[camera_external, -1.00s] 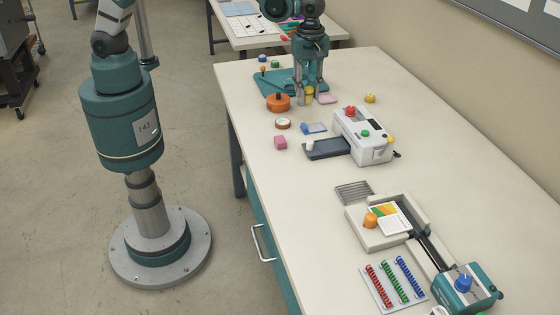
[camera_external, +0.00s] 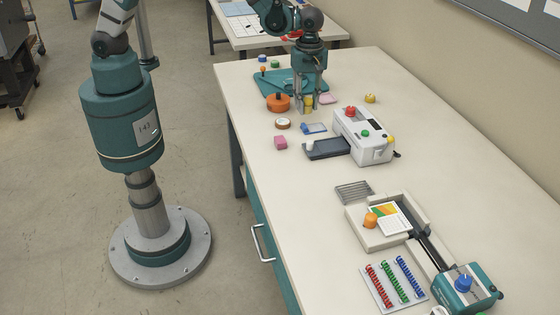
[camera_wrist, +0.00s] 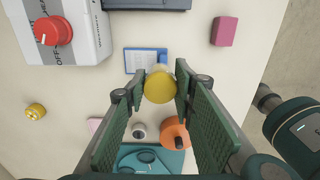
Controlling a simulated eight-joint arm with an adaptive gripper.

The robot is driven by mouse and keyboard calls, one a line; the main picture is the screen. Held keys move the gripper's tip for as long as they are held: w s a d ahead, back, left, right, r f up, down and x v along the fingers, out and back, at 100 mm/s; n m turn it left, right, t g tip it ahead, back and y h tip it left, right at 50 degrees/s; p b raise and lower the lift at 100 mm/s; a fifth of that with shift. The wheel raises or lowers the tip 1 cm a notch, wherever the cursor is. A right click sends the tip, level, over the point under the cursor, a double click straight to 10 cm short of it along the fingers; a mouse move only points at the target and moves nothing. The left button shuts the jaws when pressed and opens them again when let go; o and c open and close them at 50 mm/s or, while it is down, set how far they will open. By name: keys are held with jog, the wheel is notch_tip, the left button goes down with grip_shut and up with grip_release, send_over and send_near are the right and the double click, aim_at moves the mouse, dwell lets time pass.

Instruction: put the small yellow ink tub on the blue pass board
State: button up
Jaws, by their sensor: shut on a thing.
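My gripper (camera_external: 307,107) is shut on a small yellow ink tub (camera_external: 308,101), and in the wrist view the tub (camera_wrist: 159,87) sits between the two fingertips. The blue pass board (camera_external: 315,128) lies flat on the bench just in front of my gripper, toward the camera. In the wrist view the board (camera_wrist: 140,62) is just beyond the tub, which hides its near right corner. A second yellow piece (camera_external: 370,98) stands apart to the right, and shows at the left of the wrist view (camera_wrist: 35,111). The gap under the held tub is hard to judge.
A white laminator (camera_external: 370,145) with a dark tray (camera_external: 326,149) stands close to the board. A pink block (camera_external: 280,142), a brown-rimmed roll (camera_external: 283,123) and an orange pot (camera_external: 278,103) are at the left. A teal mat (camera_external: 268,85) lies behind.

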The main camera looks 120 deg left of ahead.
aim_at(307, 100)
jog(key=shift+f, duration=0.7)
jog(key=shift+f, duration=0.1)
jog(key=shift+f, duration=1.8)
jog(key=shift+f, duration=0.15)
jog(key=o, duration=0.9)
jog(key=shift+r, duration=0.2)
jog(key=shift+r, duration=6)
